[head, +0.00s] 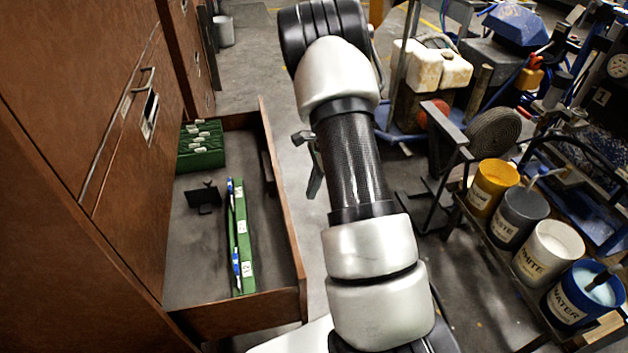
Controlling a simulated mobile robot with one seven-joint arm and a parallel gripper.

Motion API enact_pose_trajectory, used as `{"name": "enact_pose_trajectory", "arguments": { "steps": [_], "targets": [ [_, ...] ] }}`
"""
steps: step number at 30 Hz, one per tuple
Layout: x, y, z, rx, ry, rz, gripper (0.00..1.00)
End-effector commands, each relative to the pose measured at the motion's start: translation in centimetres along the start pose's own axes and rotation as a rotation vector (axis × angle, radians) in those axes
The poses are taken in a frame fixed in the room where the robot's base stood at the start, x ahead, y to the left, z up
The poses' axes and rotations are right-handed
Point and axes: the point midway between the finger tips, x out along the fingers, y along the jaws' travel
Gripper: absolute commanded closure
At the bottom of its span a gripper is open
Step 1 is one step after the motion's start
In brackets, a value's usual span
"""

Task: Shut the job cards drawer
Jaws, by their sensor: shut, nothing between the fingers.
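A wooden drawer (285,220) stands pulled out to the right from the brown cabinet, open at the top. I cannot read a label naming it as the job cards drawer. Inside are green tabbed card folders (201,158) at the far end, a small black support (203,197) and a long green divider (243,240) with white and blue tabs. My gripper (315,190) is partly hidden behind my arm. It is shut and empty, pointing down, just right of the drawer's outer panel. I cannot tell whether it touches the panel.
The brown cabinet (50,180) fills the left, with a metal handle (145,80) above the drawer. On the right are yellow, grey, white and blue paint buckets (548,252) on a rack, and a cart with pale jugs (428,68). Some floor (255,55) is clear beyond the drawer.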

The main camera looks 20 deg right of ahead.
Motion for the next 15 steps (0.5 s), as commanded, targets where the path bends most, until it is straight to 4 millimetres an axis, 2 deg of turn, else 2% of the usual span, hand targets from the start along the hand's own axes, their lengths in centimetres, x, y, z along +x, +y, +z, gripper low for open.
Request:
{"name": "enact_pose_trajectory", "arguments": {
  "steps": [1, 5, 6, 9, 15],
  "targets": [
    [1.6, 0.1, -0.1, 0.000, 0.000, 0.004, 1.00],
    [3.8, 0.1, 0.2, -0.001, -0.001, 0.002, 1.00],
    [3.6, 0.0, 1.2, -0.005, -0.001, 0.000, 1.00],
    [3.9, 0.0, 2.5, -0.004, 0.000, -0.001, 1.00],
    [4.1, 0.0, 3.8, -0.002, 0.000, 0.000, 1.00]
  ]
}}
